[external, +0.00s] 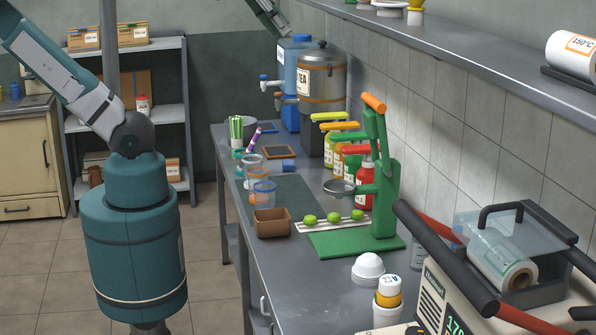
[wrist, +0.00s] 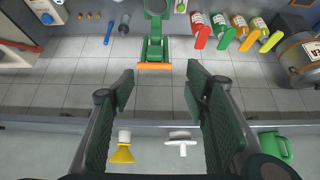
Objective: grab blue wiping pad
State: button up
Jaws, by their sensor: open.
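I cannot make out the pad with certainty in the wrist view. My gripper (external: 268,16) shows only in part at the top edge of the external view, high above the far end of the counter. In the wrist view my gripper (wrist: 160,88) has its two dark green fingers spread wide. Nothing is held between them.
The green press (external: 382,185) with an orange handle stands on the steel counter (external: 330,282). Sauce bottles (external: 364,185), a tea dispenser (external: 322,78) and cups (external: 263,193) crowd the far half. A shelf (external: 470,55) runs along the wall above.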

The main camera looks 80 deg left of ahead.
jog(key=w+a+r+n+g+y+b, duration=0.1)
jog(key=w+a+r+n+b, duration=0.15)
jog(key=w+a+r, duration=0.5)
jog(key=n+g+h+b, duration=0.1)
jog(key=n+g+b, duration=0.5)
jog(key=n, duration=0.7)
send_over(287, 162)
jog(key=f, duration=6.3)
jog(key=shift+d+f, duration=0.2)
jog(key=shift+f, duration=0.1)
jog(key=shift+f, duration=0.1)
jog(key=shift+f, duration=1.15)
